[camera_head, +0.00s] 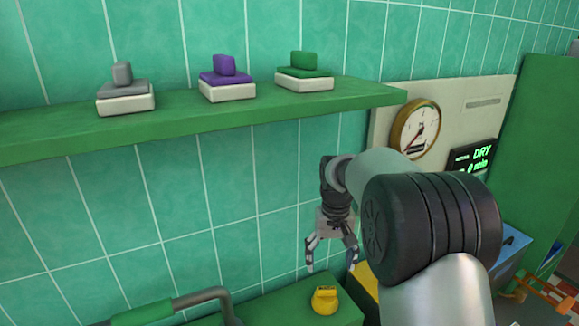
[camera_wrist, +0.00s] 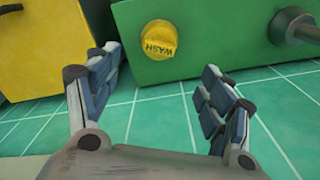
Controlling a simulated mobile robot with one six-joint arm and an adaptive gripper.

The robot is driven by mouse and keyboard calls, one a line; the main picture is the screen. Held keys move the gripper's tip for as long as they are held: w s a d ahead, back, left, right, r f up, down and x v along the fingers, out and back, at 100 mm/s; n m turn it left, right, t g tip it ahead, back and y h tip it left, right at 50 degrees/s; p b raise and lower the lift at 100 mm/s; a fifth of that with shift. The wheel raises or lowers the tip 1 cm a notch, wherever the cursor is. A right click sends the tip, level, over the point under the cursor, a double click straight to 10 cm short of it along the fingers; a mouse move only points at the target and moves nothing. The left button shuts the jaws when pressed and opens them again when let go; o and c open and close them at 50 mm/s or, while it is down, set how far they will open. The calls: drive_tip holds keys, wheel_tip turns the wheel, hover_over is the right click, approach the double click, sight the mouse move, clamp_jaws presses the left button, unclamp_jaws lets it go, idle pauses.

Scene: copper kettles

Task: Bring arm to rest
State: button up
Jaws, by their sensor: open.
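My gripper (camera_head: 332,262) hangs from my arm in the head view, fingers pointing down and spread apart. It is open and holds nothing. It is above and close to a yellow knob on a green surface (camera_head: 272,304). The fingers (camera_wrist: 165,95) also show in the wrist view, wide apart with an empty gap. There the yellow knob (camera_wrist: 158,40), marked WASH, sits on a green box (camera_wrist: 220,50) beyond the fingertips. In the head view the knob (camera_head: 324,300) is just below the gripper. My arm covers part of the right side.
A green shelf (camera_head: 200,115) holds a grey, a purple and a green block-handled pad. A round gauge (camera_head: 414,128) and a display reading DRY (camera_head: 476,158) are on the right. A yellow panel (camera_wrist: 50,45) stands left in the wrist view.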

drive_tip(key=s+r+t+b, duration=0.1)
drive_tip(key=s+r, duration=0.4)
drive_tip(key=s, duration=0.4)
drive_tip(key=s+r+t+b, duration=0.1)
drive_tip(key=s+r, duration=0.5)
drive_tip(key=s, duration=0.2)
drive_tip(key=s+f+t+b, duration=0.1)
drive_tip(key=s+f, duration=0.1)
drive_tip(key=s, duration=0.6)
drive_tip(key=s+f+t+b, duration=0.1)
drive_tip(key=s+f, duration=0.1)
drive_tip(key=s, duration=0.6)
drive_tip(key=shift+s+f, duration=0.15)
drive_tip(key=shift+f, duration=0.2)
drive_tip(key=shift+c, duration=0.4)
